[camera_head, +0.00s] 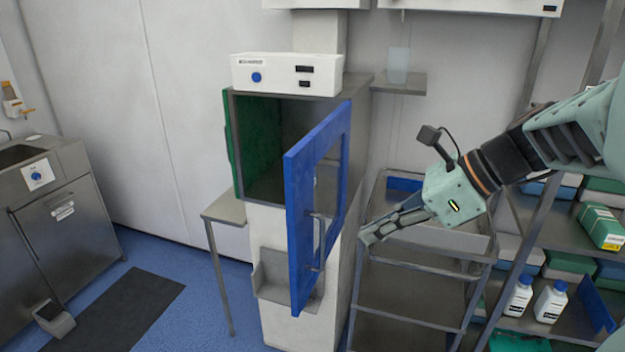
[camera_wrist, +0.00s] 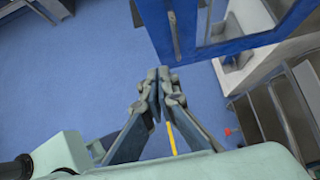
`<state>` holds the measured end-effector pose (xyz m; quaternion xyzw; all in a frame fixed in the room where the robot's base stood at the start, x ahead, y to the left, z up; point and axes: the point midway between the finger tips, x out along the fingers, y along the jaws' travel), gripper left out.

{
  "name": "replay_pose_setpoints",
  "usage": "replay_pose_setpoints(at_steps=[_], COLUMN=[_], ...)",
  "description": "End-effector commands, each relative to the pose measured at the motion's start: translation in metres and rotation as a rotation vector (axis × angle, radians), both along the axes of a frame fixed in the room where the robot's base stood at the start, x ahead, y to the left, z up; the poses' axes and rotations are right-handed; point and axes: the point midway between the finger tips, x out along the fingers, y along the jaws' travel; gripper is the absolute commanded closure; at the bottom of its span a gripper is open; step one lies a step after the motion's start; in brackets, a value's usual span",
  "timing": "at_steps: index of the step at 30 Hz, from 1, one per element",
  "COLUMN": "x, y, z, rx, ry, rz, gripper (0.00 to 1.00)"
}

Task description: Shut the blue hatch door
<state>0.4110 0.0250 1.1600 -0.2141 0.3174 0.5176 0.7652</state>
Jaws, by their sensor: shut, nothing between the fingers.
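The blue hatch door (camera_head: 299,220) stands open in the head view, swung out toward the camera from the right side of the hatch box (camera_head: 364,100). It has a window and a long vertical metal handle (camera_head: 318,243) on its face. My gripper (camera_head: 368,240) is shut and empty, to the right of the door, with its fingers pointing left. In the wrist view my gripper (camera_wrist: 160,75) shows its fingertips together, just below the lower edge of the blue door (camera_wrist: 240,42). I cannot tell whether the fingers touch the door. The handle (camera_wrist: 173,35) also shows there.
A green door (camera_head: 232,140) is at the box's left side. A metal cart (camera_head: 400,280) stands right of the hatch, with a shelf rack (camera_head: 545,210) of bottles and boxes beyond. A small side table (camera_head: 222,208) stands left. Blue floor (camera_head: 205,290) is open at front left.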

Motion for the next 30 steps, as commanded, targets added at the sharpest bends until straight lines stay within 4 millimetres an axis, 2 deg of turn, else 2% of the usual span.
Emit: replay_pose_setpoints(at_steps=[5,16,24,30], x=[0.004,0.025,0.038,0.041], y=[0.014,0.065,0.097,0.102], z=[-0.016,-0.071,-0.069,-0.069], rx=[0.000,0.000,0.000,-0.001], ry=[0.004,0.004,-0.001,-0.001], rz=[0.004,0.002,0.002,0.000], gripper=[1.00,1.00,1.00,1.00])
